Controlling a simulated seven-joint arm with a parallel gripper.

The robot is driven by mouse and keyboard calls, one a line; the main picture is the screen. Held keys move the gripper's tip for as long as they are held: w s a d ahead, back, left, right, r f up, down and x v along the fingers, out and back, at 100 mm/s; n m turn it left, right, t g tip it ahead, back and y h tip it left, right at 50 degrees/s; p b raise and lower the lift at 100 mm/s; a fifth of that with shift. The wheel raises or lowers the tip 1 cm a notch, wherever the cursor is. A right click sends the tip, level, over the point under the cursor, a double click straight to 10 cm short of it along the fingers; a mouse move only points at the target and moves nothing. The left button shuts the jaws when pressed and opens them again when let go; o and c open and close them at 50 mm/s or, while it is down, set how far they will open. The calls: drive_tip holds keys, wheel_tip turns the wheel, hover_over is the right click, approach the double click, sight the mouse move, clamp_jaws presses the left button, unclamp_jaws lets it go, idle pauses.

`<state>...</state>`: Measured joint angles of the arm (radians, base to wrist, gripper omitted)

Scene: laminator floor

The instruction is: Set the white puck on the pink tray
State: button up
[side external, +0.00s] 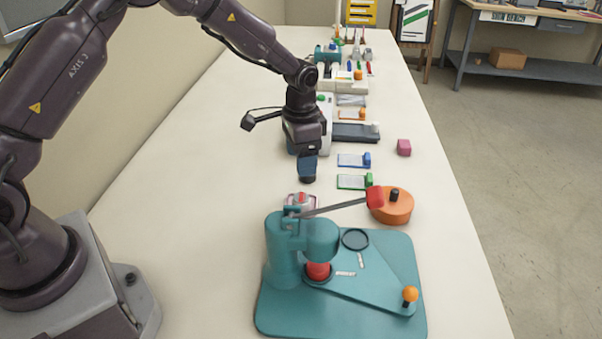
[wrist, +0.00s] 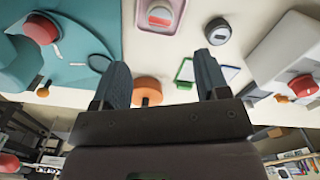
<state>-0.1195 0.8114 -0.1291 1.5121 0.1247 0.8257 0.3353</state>
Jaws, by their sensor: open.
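My gripper (side external: 307,172) points down above the bench, open and empty; its two fingers also show spread in the wrist view (wrist: 161,72). In the side view the tray (side external: 289,207) is partly hidden behind the teal press.
The teal press (side external: 390,255) with its red-knobbed lever stands in front. An orange round piece (side external: 392,212) sits to its right. The right bench edge is mostly clear.

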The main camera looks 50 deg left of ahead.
drive_tip(key=shift+r, duration=0.6)
drive_tip(key=s+r+n+t, duration=0.1)
drive_tip(key=s+r, duration=0.4)
drive_tip(key=r, duration=0.3)
drive_tip(key=s+r+n+t, duration=0.1)
drive_tip(key=s+r, duration=0.4)
drive_tip(key=r, duration=0.4)
drive_tip(key=s+r+n+t, duration=0.1)
drive_tip(key=s+r, duration=0.1)
drive_tip(key=s, duration=0.7)
drive_tip(key=s+d+r+n+t, duration=0.1)
drive_tip(key=s+r+t, duration=0.1)
drive_tip(key=s, duration=0.6)
drive_tip(key=shift+s+d+r+t, duration=0.2)
drive_tip(key=shift+s+r+t, duration=0.1)
drive_tip(key=shift+s, duration=0.1)
